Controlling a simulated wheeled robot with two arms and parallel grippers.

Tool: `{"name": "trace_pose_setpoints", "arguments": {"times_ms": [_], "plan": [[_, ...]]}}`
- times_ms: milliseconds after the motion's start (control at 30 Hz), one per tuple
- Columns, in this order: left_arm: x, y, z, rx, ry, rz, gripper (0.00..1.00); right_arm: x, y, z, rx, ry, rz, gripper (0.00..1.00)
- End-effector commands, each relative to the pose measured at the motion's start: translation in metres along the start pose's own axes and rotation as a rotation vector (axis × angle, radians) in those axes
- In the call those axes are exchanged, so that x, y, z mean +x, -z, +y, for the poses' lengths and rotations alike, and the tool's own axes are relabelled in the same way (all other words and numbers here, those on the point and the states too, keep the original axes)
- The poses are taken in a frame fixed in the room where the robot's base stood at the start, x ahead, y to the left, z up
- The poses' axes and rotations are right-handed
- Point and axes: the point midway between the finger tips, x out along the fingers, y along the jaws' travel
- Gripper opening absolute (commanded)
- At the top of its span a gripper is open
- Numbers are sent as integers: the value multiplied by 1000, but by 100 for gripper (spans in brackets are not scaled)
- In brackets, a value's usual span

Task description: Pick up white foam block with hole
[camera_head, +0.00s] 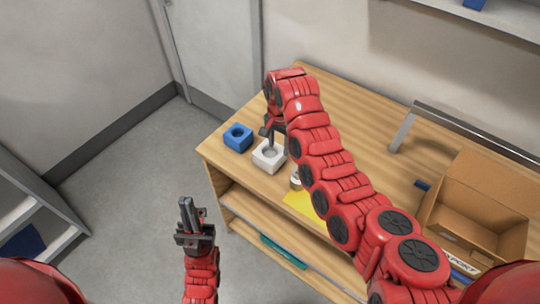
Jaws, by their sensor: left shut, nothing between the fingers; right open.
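The white foam block with a round hole (264,162) sits on the wooden table near its left front edge. My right gripper (269,142) is over the block, its fingers pointing down at the hole; the wrist and arm partly hide it, and I cannot tell whether it touches the block. My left gripper (187,212) is upright, shut and empty, in front of the table and apart from it.
A blue block with a hole (237,137) stands just left of the white one. A small container (295,180) and a yellow sheet (303,208) lie nearer the front edge. A cardboard box (480,205) and a metal bracket (404,131) are at the right.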

Motion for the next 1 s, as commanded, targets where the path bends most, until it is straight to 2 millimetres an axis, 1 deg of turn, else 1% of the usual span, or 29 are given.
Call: {"name": "trace_pose_setpoints", "arguments": {"times_ms": [67,133,233,300,467,767,867,1000], "plan": [[9,2,0,0,0,0,0,2,0,1,0,-1,-1,56],[18,3,-1,0,0,0,0,11,-1,2,-1,-7,-6,56],[27,5,-1,0,0,0,0,22,0,2,-2,-5,-4,56],[28,5,-1,0,0,0,0,33,1,1,-4,-4,-2,56],[31,5,-2,0,0,0,0,46,2,1,0,-2,0,56],[31,5,-2,0,0,0,0,50,2,0,0,1,0,56],[31,5,-2,0,0,0,0,50,2,0,0,1,0,39],[31,5,-2,0,0,0,0,50,2,0,0,1,0,14]]}}
